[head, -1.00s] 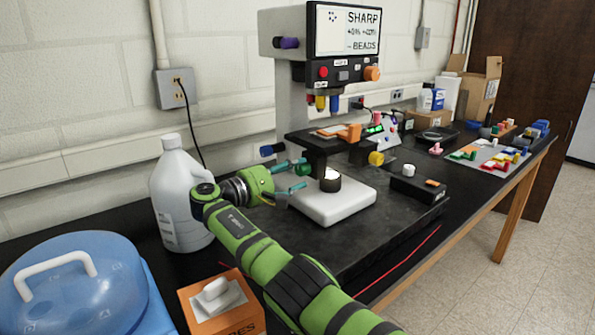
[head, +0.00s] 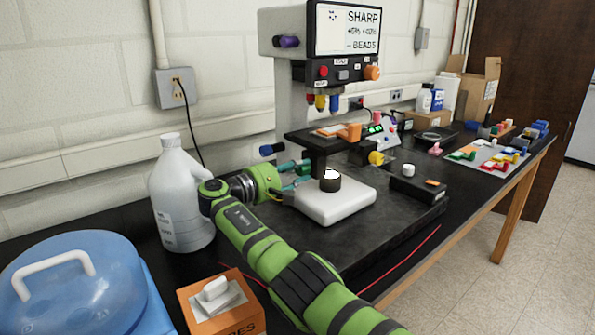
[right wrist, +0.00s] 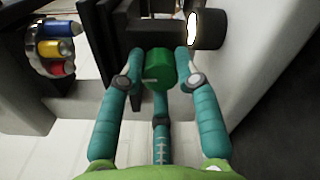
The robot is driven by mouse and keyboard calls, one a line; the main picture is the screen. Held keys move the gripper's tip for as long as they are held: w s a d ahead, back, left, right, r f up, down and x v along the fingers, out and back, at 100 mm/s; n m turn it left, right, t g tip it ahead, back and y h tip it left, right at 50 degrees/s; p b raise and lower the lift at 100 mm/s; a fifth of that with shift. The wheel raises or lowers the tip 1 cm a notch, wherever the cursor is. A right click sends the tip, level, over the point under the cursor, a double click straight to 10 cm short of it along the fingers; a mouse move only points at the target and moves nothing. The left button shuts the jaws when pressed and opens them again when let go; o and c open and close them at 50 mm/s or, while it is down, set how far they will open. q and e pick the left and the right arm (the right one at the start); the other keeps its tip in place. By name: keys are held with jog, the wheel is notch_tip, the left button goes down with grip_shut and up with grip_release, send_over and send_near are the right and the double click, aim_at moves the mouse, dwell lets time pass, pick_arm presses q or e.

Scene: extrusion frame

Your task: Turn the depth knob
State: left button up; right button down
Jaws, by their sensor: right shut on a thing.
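The microscope-like device (head: 335,205) with a white base stands on a dark slab on the bench. A green knob (right wrist: 160,70) on its left side sits between the teal fingers of my right gripper (right wrist: 158,62) in the right wrist view. The fingers are shut on the knob from both sides, with a third finger below it. In the head view my right gripper (head: 290,174) is at the left side of the device, and the knob is mostly hidden by the fingers. I cannot see a label naming the depth knob. My left gripper is not in view.
A white jug (head: 180,200) stands close left of my right gripper. An orange box (head: 222,305) and a blue-lidded container (head: 75,285) are at the front left. A dark blue knob (head: 272,149) and a yellow knob (head: 376,158) are on the device. A black box (head: 418,190) lies right.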

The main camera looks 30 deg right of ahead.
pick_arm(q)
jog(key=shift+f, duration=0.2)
pick_arm(e)
jog(key=m+b, duration=0.2)
jog(key=b, duration=0.1)
jog(key=m+b, duration=0.2)
jog(key=shift+f, duration=0.25)
jog(key=m+b, duration=0.2)
jog(key=shift+r+m, duration=0.1)
jog(key=shift+m, duration=0.2)
jog(key=shift+r+m+b, duration=0.1)
jog(key=shift+m+b, duration=0.7)
jog(key=shift+m, duration=0.7)
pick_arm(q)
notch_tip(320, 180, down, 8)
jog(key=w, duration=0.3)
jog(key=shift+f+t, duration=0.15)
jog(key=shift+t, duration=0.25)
pick_arm(e)
jog(key=shift+r, duration=0.1)
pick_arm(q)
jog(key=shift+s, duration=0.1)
pick_arm(e)
jog(key=c, duration=0.9)
grip_release()
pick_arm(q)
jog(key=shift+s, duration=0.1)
